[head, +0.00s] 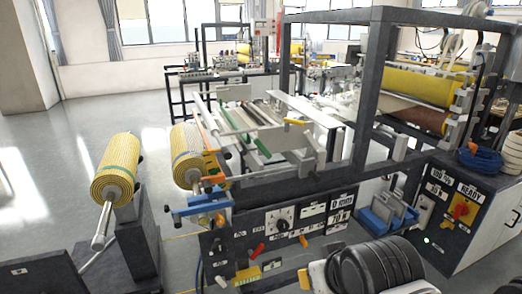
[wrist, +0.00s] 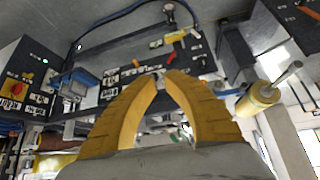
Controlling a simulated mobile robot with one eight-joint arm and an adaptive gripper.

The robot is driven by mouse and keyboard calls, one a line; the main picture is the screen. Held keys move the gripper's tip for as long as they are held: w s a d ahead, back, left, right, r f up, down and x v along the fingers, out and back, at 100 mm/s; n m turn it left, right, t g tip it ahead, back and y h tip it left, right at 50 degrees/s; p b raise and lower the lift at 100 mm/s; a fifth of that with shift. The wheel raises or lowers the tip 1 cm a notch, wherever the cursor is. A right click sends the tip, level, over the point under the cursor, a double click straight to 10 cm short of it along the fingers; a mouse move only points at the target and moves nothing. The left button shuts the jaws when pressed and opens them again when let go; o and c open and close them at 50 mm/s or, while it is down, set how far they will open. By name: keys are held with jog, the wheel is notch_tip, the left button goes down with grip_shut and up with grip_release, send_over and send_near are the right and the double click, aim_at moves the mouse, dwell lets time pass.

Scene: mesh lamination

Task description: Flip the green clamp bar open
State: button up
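The green clamp bar (head: 228,117) shows in the head view as a thin green strip lying along the left side of the machine's flat bed. A short green handle (head: 262,147) sticks out at the near edge of the bed and looks to belong to it. In the wrist view my gripper (wrist: 163,77) has two yellow fingers with a narrow gap between their tips and nothing held. It points at the machine's front control panel, apart from the bar. The bar cannot be made out in the wrist view.
The black control panel (head: 281,224) has knobs and coloured levers. A yellow handle (head: 294,122) stands right of the green handle. Yellow rolls (head: 115,167) sit at the left. A dark frame (head: 376,78) rises over the right side. The left floor is clear.

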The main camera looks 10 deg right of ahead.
jog(key=w+d+r+t+h, duration=0.1)
jog(key=w+r, duration=0.1)
jog(key=w, duration=0.1)
jog(key=w+d+r+n+p, duration=0.1)
jog(key=w+d+r, duration=0.1)
jog(key=w, duration=0.1)
jog(key=w+d+r+n+t+h+p, duration=0.1)
jog(key=w+d+r, duration=0.1)
jog(key=w+r, duration=0.1)
jog(key=shift+d+r+t+h, duration=0.1)
jog(key=shift+d+t+h, duration=0.1)
jog(key=shift+t+h, duration=0.1)
grip_shut()
jog(key=w+r+n+t+y+p, duration=0.15)
jog(key=w+r+n+t, duration=0.25)
jog(key=w+r+n, duration=0.45)
jog(key=w+r+n+t+p, duration=0.3)
jog(key=w+r+n+t, duration=0.15)
jog(key=w, duration=0.75)
jog(key=w+a+f+n+g+y+p, duration=0.3)
jog(key=w+a+f+n+y, duration=0.3)
jog(key=f+n, duration=0.7)
jog(key=a+n+g+y, duration=0.1)
jog(key=a+y, duration=0.1)
jog(key=a, duration=0.1)
jog(key=shift+a+n, duration=0.3)
